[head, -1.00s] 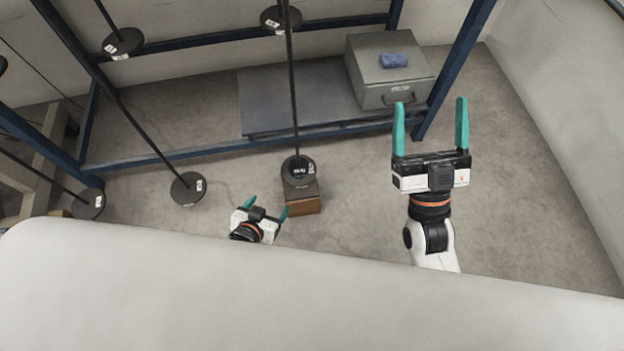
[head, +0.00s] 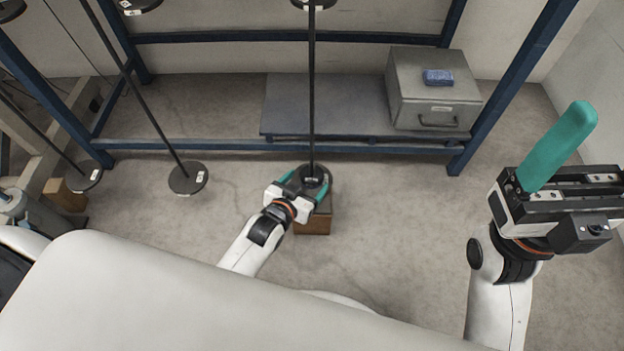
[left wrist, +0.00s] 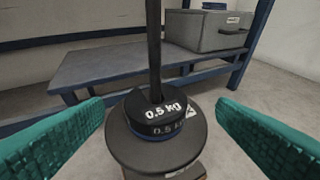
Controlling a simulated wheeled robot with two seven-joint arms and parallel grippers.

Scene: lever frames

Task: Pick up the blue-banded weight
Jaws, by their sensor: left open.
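A dark round weight marked 0.5 kg (left wrist: 155,118) sits on a wide dark disc (left wrist: 140,150) at the foot of a thin upright rod (left wrist: 153,50). In the head view this weight (head: 313,174) is partly hidden by my left gripper (head: 304,184). The left gripper is open, with its teal fingers on either side of the weight, apart from it in the left wrist view. My right gripper (head: 600,140) is raised at the right, open and empty, partly out of frame.
A brown block (head: 313,224) is below the disc. Another rod ends in a disc (head: 188,178) to the left. Behind stand a blue frame (head: 230,146), a low grey shelf (head: 285,112) and a grey box (head: 432,105) bearing a blue item (head: 438,77).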

